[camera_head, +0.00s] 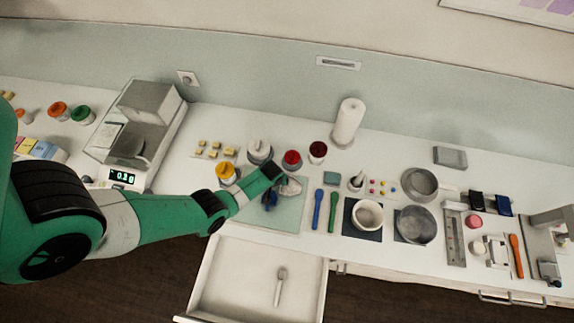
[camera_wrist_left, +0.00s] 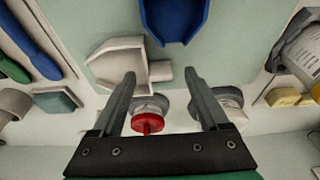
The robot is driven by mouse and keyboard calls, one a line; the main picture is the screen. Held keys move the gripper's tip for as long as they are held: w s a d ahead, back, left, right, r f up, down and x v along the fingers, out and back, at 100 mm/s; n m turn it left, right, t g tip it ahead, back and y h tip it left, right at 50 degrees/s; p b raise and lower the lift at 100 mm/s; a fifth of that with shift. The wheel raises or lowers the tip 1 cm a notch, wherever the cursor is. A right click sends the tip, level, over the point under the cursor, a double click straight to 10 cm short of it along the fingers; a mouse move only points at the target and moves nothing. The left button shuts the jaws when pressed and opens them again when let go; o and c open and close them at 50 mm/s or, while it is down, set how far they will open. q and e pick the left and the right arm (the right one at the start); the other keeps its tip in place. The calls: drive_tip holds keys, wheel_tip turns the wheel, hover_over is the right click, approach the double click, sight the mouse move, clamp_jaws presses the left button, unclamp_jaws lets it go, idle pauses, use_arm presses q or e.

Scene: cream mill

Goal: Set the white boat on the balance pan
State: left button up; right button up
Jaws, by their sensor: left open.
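The white boat (camera_head: 291,187) lies on the pale green mat (camera_head: 289,216), partly hidden by my left gripper in the head view. In the left wrist view the white boat (camera_wrist_left: 119,62) has its handle-like end pointing right, between the fingertips in the picture. My left gripper (camera_wrist_left: 162,79) is open and empty; whether its fingers reach down to the boat's height I cannot tell. A blue boat (camera_wrist_left: 175,18) lies beside the white one. The balance (camera_head: 140,125) stands at the left, its round pan (camera_head: 128,146) inside and its display lit.
Jars with a red lid (camera_head: 292,158) and a yellow lid (camera_head: 227,172) stand close behind and beside the gripper. Blue and green spatulas (camera_head: 333,208) lie right of the mat. An open drawer (camera_head: 250,290) with a spoon juts out in front.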

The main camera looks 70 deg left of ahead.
use_arm(q)
clamp_jaws()
idle(0.3)
